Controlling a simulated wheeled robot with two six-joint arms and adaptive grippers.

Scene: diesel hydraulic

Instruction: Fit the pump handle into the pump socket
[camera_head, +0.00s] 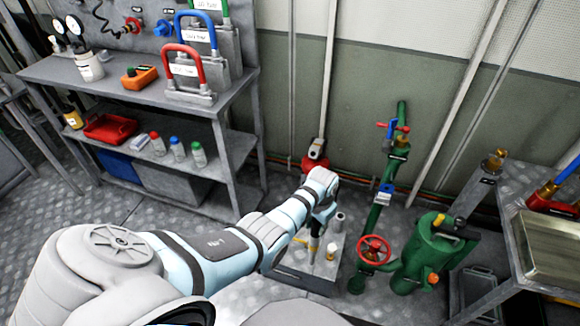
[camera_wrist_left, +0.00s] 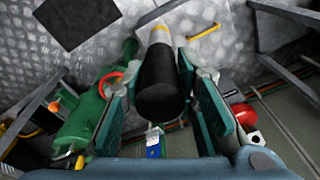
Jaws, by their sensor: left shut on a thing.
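My left gripper (camera_head: 321,214) is above the grey pump unit (camera_head: 292,281) on the floor. In the left wrist view my left gripper (camera_wrist_left: 163,108) is shut on the pump handle, whose black grip (camera_wrist_left: 160,82) lies between the two green-padded fingers. The handle has a yellow band and a pale shaft pointing away from me. In the head view a dark part of the handle (camera_head: 314,243) shows below the gripper. The arm and gripper hide much of the pump. I cannot tell which part is the socket or whether the handle touches it. My right gripper is not in view.
A green pipe (camera_head: 374,219) with a red valve wheel (camera_head: 374,250) and a green tank (camera_head: 425,257) stand right of the pump. A grey shelf bench (camera_head: 207,106) is at left, and a metal bench (camera_head: 510,240) is at right. Floor is open between left bench and pump.

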